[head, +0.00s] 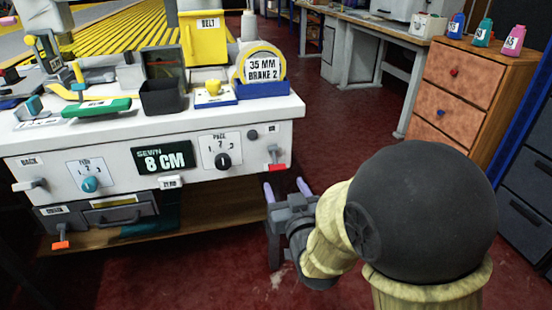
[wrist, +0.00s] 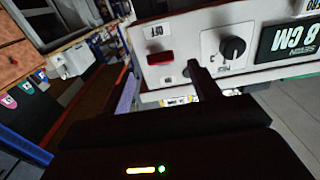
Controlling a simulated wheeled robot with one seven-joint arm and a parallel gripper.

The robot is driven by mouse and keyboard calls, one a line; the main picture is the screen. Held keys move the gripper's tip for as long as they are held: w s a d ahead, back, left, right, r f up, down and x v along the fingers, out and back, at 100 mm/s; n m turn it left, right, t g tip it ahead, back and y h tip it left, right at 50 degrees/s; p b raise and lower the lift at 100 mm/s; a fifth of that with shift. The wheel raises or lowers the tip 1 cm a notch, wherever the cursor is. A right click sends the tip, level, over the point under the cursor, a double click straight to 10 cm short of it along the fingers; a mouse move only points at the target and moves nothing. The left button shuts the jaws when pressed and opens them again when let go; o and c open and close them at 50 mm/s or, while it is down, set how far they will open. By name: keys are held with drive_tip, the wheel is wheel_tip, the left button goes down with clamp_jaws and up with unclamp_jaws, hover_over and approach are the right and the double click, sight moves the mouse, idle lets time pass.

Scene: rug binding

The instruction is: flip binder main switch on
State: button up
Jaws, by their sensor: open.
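The binder (head: 110,150) stands at the left, with a white front panel carrying knobs and a green "SEWN 8 CM" display (head: 163,158). Near the panel's right end is a red lever (head: 275,162), apparently the main switch, with a small label above it. In the wrist view the panel appears upside down, and the red lever (wrist: 160,57) shows by a small label (wrist: 156,30) too blurred to read surely. My gripper (head: 286,188) is open and empty just below and in front of the panel's right end. Its fingers (wrist: 160,88) also show in the wrist view, apart from the lever.
A black numbered knob (head: 222,160) and a small dark round button (head: 252,135) sit left of the lever. A wooden shelf (head: 215,202) lies below the panel.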

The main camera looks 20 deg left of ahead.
sight(278, 172)
drive_tip(key=p+x, duration=0.2)
drive_tip(key=x, duration=0.7)
drive_tip(key=shift+w+a+f, duration=0.1)
drive_tip(key=shift+w+a, duration=0.15)
drive_tip(key=shift+w, duration=0.05)
drive_tip(key=c, duration=1)
